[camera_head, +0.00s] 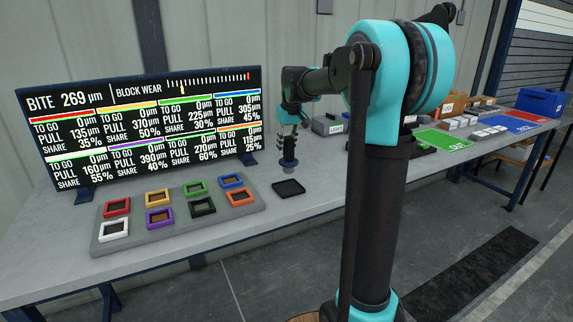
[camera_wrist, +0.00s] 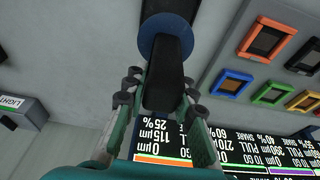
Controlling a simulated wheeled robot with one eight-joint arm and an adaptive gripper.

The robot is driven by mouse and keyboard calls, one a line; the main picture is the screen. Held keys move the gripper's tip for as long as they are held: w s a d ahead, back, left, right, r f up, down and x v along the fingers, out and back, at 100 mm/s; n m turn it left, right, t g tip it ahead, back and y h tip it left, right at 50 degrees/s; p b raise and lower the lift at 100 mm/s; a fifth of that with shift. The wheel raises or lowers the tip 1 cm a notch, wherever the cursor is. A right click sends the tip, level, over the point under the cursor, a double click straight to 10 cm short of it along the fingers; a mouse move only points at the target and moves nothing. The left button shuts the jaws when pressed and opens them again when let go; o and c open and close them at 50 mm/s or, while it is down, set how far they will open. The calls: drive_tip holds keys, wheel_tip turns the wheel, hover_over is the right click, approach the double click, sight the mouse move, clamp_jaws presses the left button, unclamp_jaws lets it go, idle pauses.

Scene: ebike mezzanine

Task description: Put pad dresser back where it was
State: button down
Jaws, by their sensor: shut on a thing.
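The pad dresser is a dark upright handle (camera_wrist: 166,85) with a round blue-grey disc (camera_wrist: 165,45) at its lower end. My gripper (camera_head: 289,132) is shut on the handle and points down over the bench; its fingers lie on both sides of the handle in the wrist view (camera_wrist: 160,92). In the head view the disc (camera_head: 288,163) shows just behind a shallow black square tray (camera_head: 288,188). I cannot tell whether the disc touches the bench or hangs just above it. In the wrist view the disc partly covers a dark shape, likely the tray.
A grey board (camera_head: 180,222) with several coloured framed pads lies left of the tray. A wide display (camera_head: 150,125) stands behind it. A grey labelled box (camera_head: 327,126) is to the right. Bare bench (camera_head: 325,165) lies around the tray.

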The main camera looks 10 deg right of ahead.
sight(290, 138)
drive_tip(key=shift+f, duration=3.45)
drive_tip(key=shift+f, duration=0.15)
drive_tip(key=c, duration=1.3)
unclamp_jaws()
drive_tip(key=shift+o, duration=0.2)
drive_tip(key=v, duration=1.2)
drive_tip(key=shift+m+t, duration=0.4)
drive_tip(key=shift+m, duration=0.4)
drive_tip(key=s+f, duration=0.4)
drive_tip(key=s+d+f, duration=0.1)
drive_tip(key=s+f, duration=0.3)
drive_tip(key=s+d+f, duration=0.1)
drive_tip(key=s+f, duration=0.3)
drive_tip(key=f, duration=0.1)
drive_tip(key=s+d+f+m, duration=0.1)
drive_tip(key=s+f+m, duration=0.1)
drive_tip(key=s+f, duration=1.2)
drive_tip(key=s, duration=0.3)
drive_tip(key=shift+d+t+h, duration=0.3)
drive_tip(key=shift+d+h, duration=0.1)
drive_tip(key=shift+s, duration=0.15)
